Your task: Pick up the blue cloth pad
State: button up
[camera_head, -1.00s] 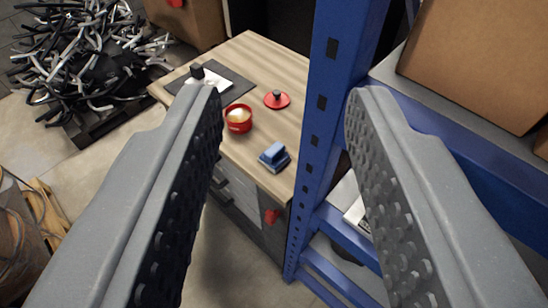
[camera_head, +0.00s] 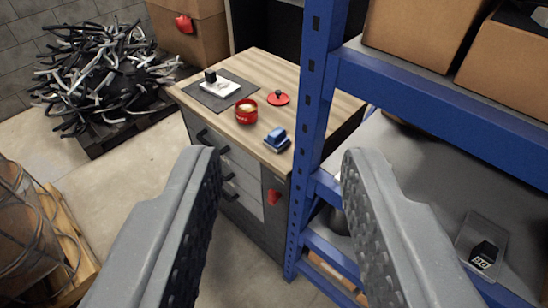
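The blue cloth pad (camera_head: 277,139) is a small blue block on a darker base. It lies near the front right corner of the wooden cabinet top (camera_head: 262,66), close to the blue shelf post. My gripper (camera_head: 280,155) is open and empty, its two grey fingers wide apart in the foreground. The pad shows beyond the fingertips, between them in the picture, and well out of contact.
A blue shelving rack (camera_head: 312,110) with cardboard boxes (camera_head: 425,32) stands close on the right. A red pot (camera_head: 246,111), its red lid (camera_head: 278,98) and a dark mat (camera_head: 218,97) share the cabinet top.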

aim_at(276, 139)
jog(key=u, duration=0.3)
jog(key=i, duration=1.4)
jog(key=u, duration=0.05)
